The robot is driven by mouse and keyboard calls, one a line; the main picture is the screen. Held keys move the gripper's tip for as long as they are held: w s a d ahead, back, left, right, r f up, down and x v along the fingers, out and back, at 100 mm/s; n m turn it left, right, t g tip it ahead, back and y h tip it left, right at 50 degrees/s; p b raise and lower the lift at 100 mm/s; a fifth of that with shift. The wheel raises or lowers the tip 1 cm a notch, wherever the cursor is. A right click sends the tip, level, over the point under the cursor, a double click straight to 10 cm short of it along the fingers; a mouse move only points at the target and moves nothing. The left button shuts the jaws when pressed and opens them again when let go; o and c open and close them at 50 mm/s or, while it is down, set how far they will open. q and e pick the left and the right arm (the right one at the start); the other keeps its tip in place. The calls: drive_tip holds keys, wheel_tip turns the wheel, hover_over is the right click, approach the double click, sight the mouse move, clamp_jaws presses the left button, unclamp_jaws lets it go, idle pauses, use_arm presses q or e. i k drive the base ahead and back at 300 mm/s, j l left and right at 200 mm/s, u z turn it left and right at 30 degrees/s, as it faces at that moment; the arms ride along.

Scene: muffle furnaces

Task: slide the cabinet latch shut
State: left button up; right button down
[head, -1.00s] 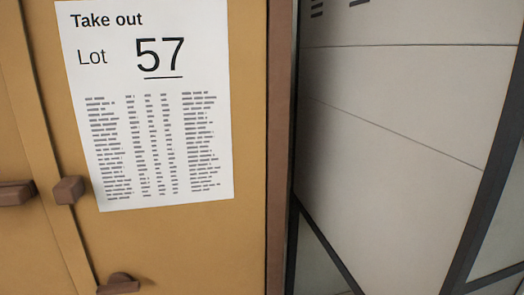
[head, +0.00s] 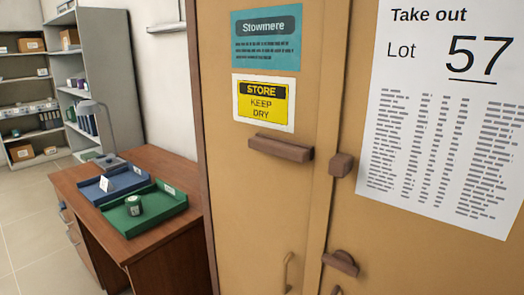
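The tan cabinet (head: 255,190) fills the right half of the head view, its two doors meeting at a vertical seam. A brown latch bar (head: 281,148) lies level across the left door, below the yellow sign. A small brown block (head: 341,165) sits at the seam, right of the bar, with a gap between them. Another brown piece with a rounded knob (head: 341,262) is lower on the right door. A pale curved handle (head: 288,272) is low on the left door. Neither of my grippers is in view.
A brown desk (head: 150,160) stands left of the cabinet, bearing a green tray (head: 170,214) with a small container and a blue tray (head: 93,193). Grey shelves (head: 105,60) stand behind. Tiled floor (head: 25,235) is open at the far left.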

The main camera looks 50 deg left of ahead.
sight(290, 152)
drive_tip(key=u, duration=1.45)
